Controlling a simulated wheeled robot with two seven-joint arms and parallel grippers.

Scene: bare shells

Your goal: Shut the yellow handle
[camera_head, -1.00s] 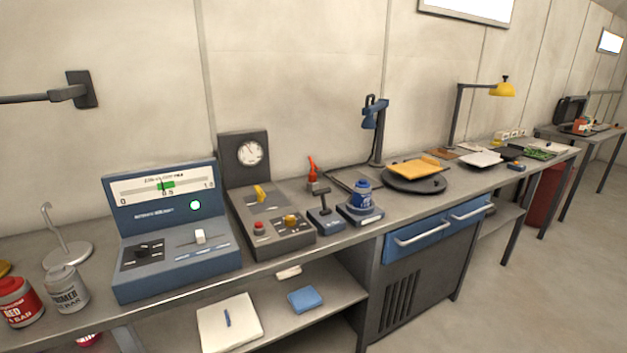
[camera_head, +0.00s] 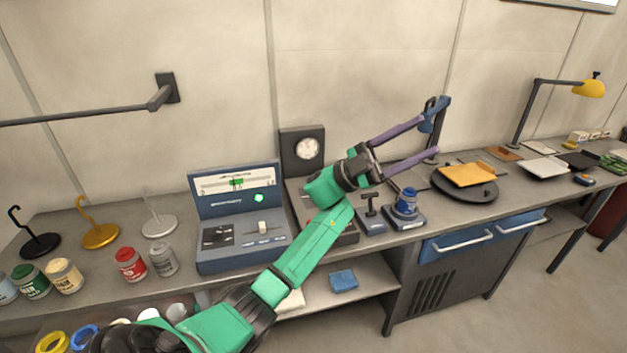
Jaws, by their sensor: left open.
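The yellow handle sits on the grey control box (camera_head: 300,203) with the round gauge (camera_head: 307,149). The handle is now hidden behind my left forearm and wrist. My left gripper (camera_head: 430,135) comes in from the bottom left on a green arm that crosses in front of the box. My right gripper is out of view.
The blue meter console (camera_head: 240,225) stands left of the box. Paint cans and hook stands (camera_head: 100,234) fill the bench's left end.

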